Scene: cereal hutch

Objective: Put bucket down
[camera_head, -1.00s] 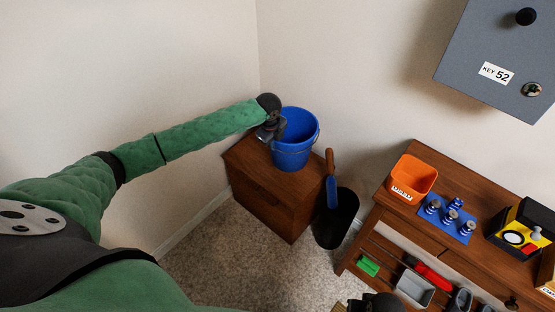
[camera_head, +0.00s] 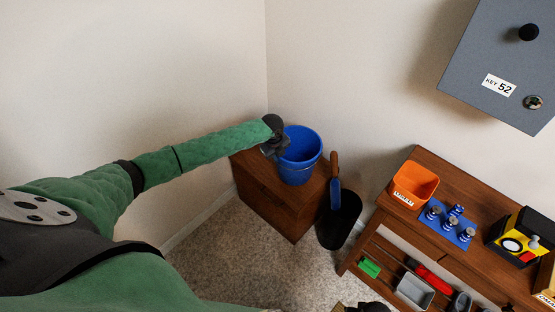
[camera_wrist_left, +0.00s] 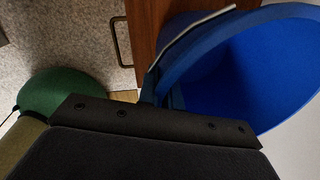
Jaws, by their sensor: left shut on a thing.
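A blue bucket (camera_head: 299,160) is upright over the top of a small wooden cabinet (camera_head: 262,178) in the corner. It looks to be at or near the cabinet top; I cannot tell whether its base touches. My left gripper (camera_head: 277,146) is shut on the bucket's left rim side. In the left wrist view the bucket (camera_wrist_left: 245,75) fills the right side, with its pale handle across the rim, and the wooden cabinet shows behind it. The fingertips are hidden there. My right gripper is only a dark shape at the bottom edge of the head view, too cut off to read.
A wooden table (camera_head: 425,232) at right bears an orange bin (camera_head: 414,184) and a blue mat with several knobs (camera_head: 449,222). A grey key box (camera_head: 500,65) hangs above.

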